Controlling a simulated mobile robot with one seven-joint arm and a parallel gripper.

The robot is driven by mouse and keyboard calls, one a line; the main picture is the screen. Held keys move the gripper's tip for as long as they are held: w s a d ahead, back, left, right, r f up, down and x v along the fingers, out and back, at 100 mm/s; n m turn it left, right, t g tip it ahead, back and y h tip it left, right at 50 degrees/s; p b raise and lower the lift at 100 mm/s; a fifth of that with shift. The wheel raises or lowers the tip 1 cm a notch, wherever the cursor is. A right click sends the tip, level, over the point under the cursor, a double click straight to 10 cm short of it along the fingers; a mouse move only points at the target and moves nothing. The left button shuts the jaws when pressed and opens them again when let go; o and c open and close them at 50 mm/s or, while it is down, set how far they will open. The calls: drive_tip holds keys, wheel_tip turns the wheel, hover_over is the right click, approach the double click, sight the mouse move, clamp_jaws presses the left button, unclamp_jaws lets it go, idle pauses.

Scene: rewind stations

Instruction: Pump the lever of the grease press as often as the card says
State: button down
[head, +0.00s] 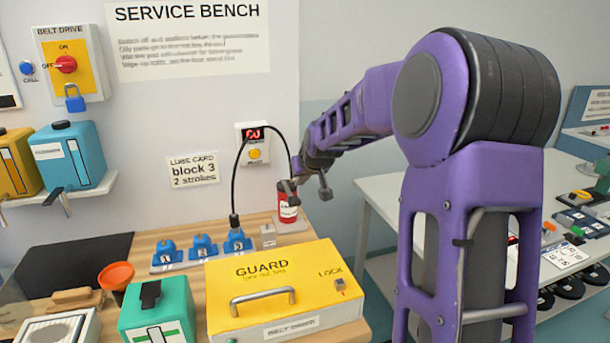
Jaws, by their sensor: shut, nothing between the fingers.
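The grease press (288,208), a small red cylinder with a white label, stands at the back right of the wooden bench. My gripper (294,183) is shut and empty at the top of the press. Its dark parts overlap the press top, so I cannot make out the lever or tell if they touch. The lube card (193,169) on the wall reads "block 3, 2 strokes". A black hose (236,170) arches from the press area down to blue block 3 (237,242). A display box (253,143) above shows red digits, too small to read surely.
A yellow guard box (283,289) with a handle fills the bench front. Blue blocks 1 (167,252) and 2 (203,247) stand left of block 3. A teal case (158,316) and an orange funnel (116,275) are front left. A white side table (385,205) stands right.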

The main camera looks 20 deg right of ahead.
sight(296, 200)
drive_tip(key=f, duration=0.2)
drive_tip(key=w+f, duration=0.1)
drive_tip(key=f, duration=0.2)
drive_tip(key=shift+w+f, duration=0.4)
